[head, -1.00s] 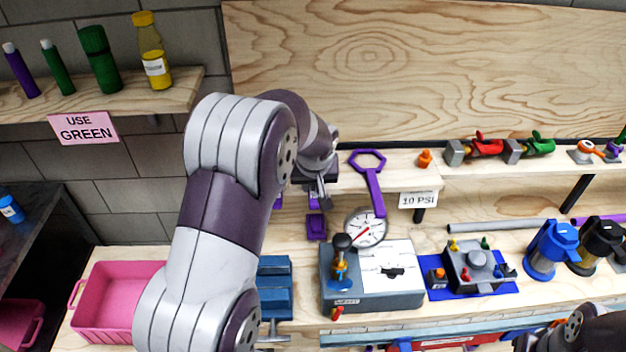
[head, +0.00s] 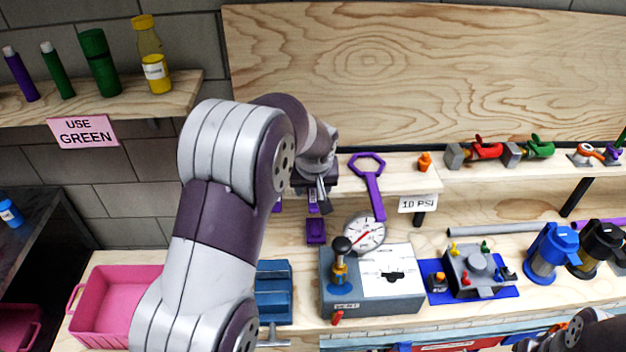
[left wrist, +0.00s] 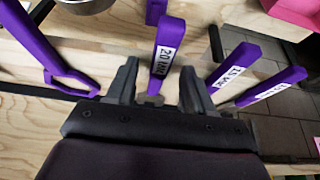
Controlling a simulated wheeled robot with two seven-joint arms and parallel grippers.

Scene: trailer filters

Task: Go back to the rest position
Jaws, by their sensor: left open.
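My left gripper (head: 318,192) is raised in front of the back of the bench, with its arm coming in from the left in the head view. In the left wrist view the left gripper (left wrist: 158,88) has its two fingers apart. A purple tool marked 20 (left wrist: 163,55) shows between and beyond the fingers; I cannot tell how far it is from them. More labelled purple tools (left wrist: 238,65) stand to its right. A purple ring wrench (head: 372,185) leans at the shelf, and it also shows in the left wrist view (left wrist: 42,50). My right gripper's fingertips are not visible.
A grey test unit with a gauge (head: 365,233) stands on the bench. A blue mat (head: 437,297) holds a grey part. Blue (head: 549,252) and black (head: 597,245) filter housings are at the right. A pink bin (head: 110,300) is at the left, a blue vise (head: 274,290) beside my arm.

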